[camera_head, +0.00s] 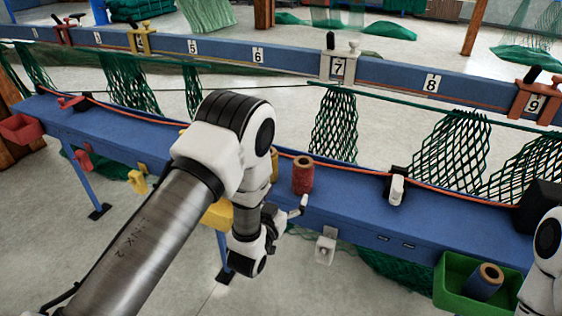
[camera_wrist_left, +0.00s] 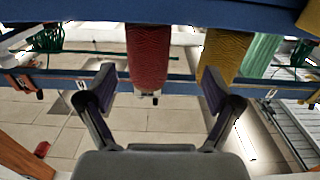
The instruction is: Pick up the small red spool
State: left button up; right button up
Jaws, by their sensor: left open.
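The red spool (camera_head: 302,176) stands upright on the blue bench, just right of my left arm. It also shows in the left wrist view (camera_wrist_left: 147,55), inverted, with its body hanging from the bench at the top. My left gripper (camera_head: 293,211) is open, at the bench's near edge in front of the spool; my arm partly covers it. In the wrist view the two fingers of my left gripper (camera_wrist_left: 158,76) are spread, with the red spool showing between them and nothing held. My right gripper is out of view.
A yellow spool (camera_wrist_left: 226,55) stands close beside the red one. The blue bench (camera_head: 345,202) holds a white-and-black clamp (camera_head: 396,187) further right. A green bin (camera_head: 451,288) with a blue spool (camera_head: 486,281) hangs at the right. Green nets (camera_head: 335,125) hang behind.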

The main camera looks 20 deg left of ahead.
aim_at(298, 179)
pick_arm(q)
jog(key=w+d+r, duration=0.2)
jog(key=shift+w+r, duration=0.35)
jog(key=w, duration=0.1)
jog(key=w+p, duration=0.1)
jog(key=w, duration=0.1)
jog(key=w+p, duration=0.1)
jog(key=shift+w+a+f, duration=0.2)
jog(key=shift+w+f, duration=0.05)
jog(key=shift+w, duration=0.3)
jog(key=shift+d, duration=0.15)
jog(key=c, duration=1.3)
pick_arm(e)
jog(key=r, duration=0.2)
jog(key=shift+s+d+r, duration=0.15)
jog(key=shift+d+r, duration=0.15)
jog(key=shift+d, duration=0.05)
